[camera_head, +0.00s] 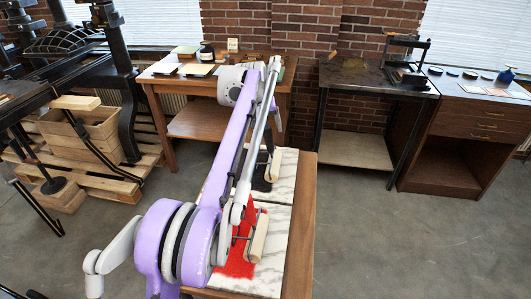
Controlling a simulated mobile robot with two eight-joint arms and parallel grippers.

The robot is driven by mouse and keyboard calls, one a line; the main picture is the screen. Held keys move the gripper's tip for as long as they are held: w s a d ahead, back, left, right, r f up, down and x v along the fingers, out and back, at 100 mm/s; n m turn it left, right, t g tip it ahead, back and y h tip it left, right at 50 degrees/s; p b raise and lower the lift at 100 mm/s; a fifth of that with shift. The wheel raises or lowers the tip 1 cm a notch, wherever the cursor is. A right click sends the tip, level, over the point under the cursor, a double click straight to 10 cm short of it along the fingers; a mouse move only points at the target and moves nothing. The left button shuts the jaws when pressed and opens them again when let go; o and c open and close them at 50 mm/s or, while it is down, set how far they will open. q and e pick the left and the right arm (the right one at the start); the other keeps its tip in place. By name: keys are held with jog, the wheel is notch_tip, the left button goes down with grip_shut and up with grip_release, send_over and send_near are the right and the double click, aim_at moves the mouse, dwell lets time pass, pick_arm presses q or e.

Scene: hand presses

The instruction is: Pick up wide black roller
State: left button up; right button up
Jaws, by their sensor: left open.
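Two rollers lie on the marble slabs on the wooden table in the lower middle. The far one (275,165) has a pale cylinder and a dark frame beside a patch of black ink (261,180). The near one (259,238) has a pale cylinder and a metal frame beside a patch of red ink (238,265). I cannot tell which is the wide black roller. My left arm crosses over the table and hides part of both. My left gripper (237,216) is open near the near roller, largely hidden by the arm. My right gripper is out of view.
The wooden table (303,230) has marble slabs (285,188) on top. A desk with papers (170,80) stands behind. A dark table with a small press (405,72) and a wooden cabinet (480,120) stand at the right. A large press (122,80) is at the left. The floor at right is clear.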

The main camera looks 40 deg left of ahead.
pick_arm(q)
jog(key=shift+b+x, duration=0.45)
jog(key=shift+x, duration=2.35)
jog(key=shift+s, duration=0.2)
grip_shut()
